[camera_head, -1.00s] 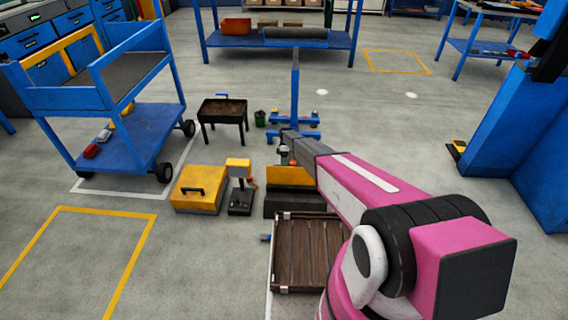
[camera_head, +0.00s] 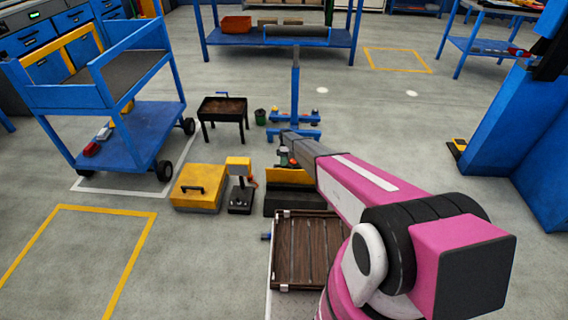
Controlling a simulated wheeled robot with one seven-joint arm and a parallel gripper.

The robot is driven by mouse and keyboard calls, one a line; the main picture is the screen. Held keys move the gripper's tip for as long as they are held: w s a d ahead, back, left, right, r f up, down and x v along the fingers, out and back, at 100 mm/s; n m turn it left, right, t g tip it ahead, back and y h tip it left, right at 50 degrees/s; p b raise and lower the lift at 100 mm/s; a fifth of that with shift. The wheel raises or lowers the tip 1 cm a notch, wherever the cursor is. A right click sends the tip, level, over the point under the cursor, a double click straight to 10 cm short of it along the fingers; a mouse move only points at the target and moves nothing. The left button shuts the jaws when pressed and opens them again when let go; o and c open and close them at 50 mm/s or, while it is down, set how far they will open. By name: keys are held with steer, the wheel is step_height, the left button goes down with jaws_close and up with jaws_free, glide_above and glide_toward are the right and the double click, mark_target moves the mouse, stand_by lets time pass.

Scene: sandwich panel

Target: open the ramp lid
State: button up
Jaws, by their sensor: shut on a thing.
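A yellow slanted panel (camera_head: 290,177), which looks like the ramp lid, sits on a dark base just behind the brown slatted crate. My pink and grey arm reaches forward from the lower right and bends down at its far end. My gripper (camera_head: 284,160) is at that end, at the upper left edge of the yellow panel. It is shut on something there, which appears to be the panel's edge. The fingertips are too small and too covered to make out. My arm hides the panel's right end.
A brown slatted crate (camera_head: 300,278) lies in front, partly behind my arm. A yellow box (camera_head: 198,188) with a black handle and a small yellow-headed device (camera_head: 240,190) stand to the left. A blue cart (camera_head: 130,135) is farther left. Floor at the lower left is clear.

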steer(key=shift+w+a+f, duration=0.1)
steer(key=shift+w+f, duration=0.05)
steer(key=shift+f, duration=0.4)
steer(key=shift+w+r, duration=0.1)
steer(key=shift+w, duration=0.1)
steer(key=shift+c, duration=0.8)
steer(key=v, duration=0.6)
steer(key=shift+s+r, duration=0.1)
steer(key=shift+r, duration=0.2)
steer(key=shift+c, duration=1)
steer(key=shift+w+r, duration=0.4)
steer(key=shift+r, duration=0.05)
steer(key=s+d+r+m+t, duration=0.3)
steer(key=s+d+r+m, duration=0.3)
steer(key=s+r, duration=0.6)
steer(key=s+d+r+m+t, duration=0.4)
steer(key=s+d+r, duration=0.5)
steer(key=s, duration=0.8)
steer(key=s+d+r+m+t, duration=0.4)
steer(key=s+d+r+m, duration=0.3)
steer(key=s+r, duration=0.8)
steer(key=shift+d+m, duration=0.3)
steer(key=shift+d, duration=0.4)
